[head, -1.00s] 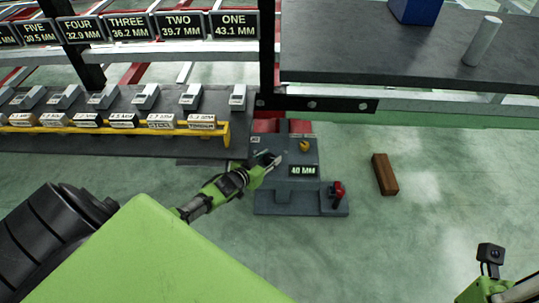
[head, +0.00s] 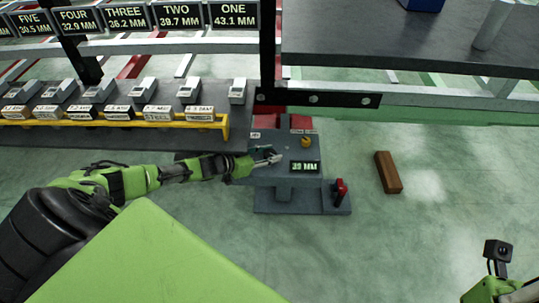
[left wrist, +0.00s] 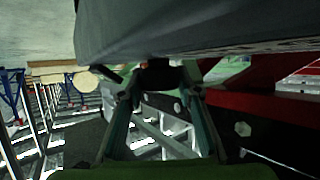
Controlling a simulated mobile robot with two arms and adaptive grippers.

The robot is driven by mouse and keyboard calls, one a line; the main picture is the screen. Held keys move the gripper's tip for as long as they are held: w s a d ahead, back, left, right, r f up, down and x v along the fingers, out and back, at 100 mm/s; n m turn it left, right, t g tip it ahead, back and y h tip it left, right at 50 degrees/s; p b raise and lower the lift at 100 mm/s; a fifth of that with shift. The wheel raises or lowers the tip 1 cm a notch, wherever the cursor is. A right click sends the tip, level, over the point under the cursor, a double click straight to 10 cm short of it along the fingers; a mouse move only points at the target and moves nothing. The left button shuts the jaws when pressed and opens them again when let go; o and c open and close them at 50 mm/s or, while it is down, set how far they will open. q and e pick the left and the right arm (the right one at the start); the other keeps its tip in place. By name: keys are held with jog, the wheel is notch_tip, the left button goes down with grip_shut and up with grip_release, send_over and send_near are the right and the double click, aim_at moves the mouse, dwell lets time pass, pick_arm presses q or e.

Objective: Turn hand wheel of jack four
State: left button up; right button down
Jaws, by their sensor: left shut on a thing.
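The jack (head: 297,150) is a grey unit on a flat base, with a small lit display (head: 305,167) that seems to read 39 MM. It carries a yellow knob (head: 306,142) and a red lever (head: 341,188). My left gripper (head: 268,157) is at the left side of the jack. In the left wrist view its fingers (left wrist: 160,85) are closed on a small dark part (left wrist: 158,73) below a grey body, apparently the hand wheel. The wheel's full shape is hidden.
A row of grey units stands behind a yellow rail (head: 110,122) at left. Signs above give heights, including FOUR 32.9 MM (head: 75,20). A dark table (head: 390,40) is at upper right. A brown block (head: 387,172) lies on the green floor, with free room around it.

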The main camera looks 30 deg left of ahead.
pick_arm(q)
jog(key=shift+r, duration=0.1)
jog(key=o, duration=1.1)
jog(key=shift+w, duration=0.1)
jog(key=shift+o, duration=0.2)
jog(key=v, duration=1)
jog(key=shift+s+a, duration=0.1)
jog(key=shift+s, duration=0.25)
jog(key=shift+s+a+r, duration=0.2)
jog(key=shift+s+r, duration=0.1)
jog(key=shift+s, duration=0.25)
